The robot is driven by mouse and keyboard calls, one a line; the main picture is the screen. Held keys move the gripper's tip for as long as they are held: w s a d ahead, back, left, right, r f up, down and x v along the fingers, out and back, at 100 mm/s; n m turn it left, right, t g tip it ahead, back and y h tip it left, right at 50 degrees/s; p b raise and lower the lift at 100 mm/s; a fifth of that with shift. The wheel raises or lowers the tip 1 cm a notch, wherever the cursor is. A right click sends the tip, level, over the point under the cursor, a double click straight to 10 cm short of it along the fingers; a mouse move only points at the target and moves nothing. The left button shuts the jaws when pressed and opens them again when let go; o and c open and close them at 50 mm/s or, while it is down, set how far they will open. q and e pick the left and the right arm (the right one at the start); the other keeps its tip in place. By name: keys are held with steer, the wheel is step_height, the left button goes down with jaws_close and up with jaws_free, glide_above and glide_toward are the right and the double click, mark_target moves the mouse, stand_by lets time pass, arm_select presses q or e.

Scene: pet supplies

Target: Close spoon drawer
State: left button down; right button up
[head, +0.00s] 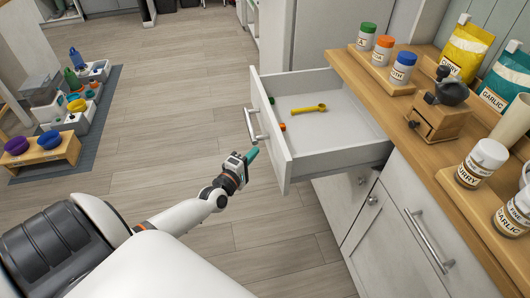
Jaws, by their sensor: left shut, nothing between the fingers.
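The spoon drawer (350,113) stands pulled out from the white cabinet under the wooden counter. A yellow spoon (308,109) lies inside it, and a small orange item shows near its front panel. The drawer's metal handle (252,124) is on the front panel, facing left. My left gripper (252,155) is shut and empty, with teal fingertips. In the picture it is just below the handle and left of the drawer front; I cannot tell whether it touches the panel. My right gripper is not in view.
The wooden counter (411,120) holds spice jars, a wooden grinder (437,110) and a yellow bag (467,50). Cabinet doors sit below the drawer. A purple-bowl stand (48,156) and bins on a grey mat are at far left. The floor between is clear.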

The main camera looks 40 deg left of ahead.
mark_target(272, 145)
arm_select(q)
steer(key=w+d, duration=0.2)
steer(key=shift+w+d+p, duration=0.15)
steer(key=shift+w+p, duration=0.15)
steer(key=shift+p, duration=0.05)
steer(key=shift+w+d, duration=0.15)
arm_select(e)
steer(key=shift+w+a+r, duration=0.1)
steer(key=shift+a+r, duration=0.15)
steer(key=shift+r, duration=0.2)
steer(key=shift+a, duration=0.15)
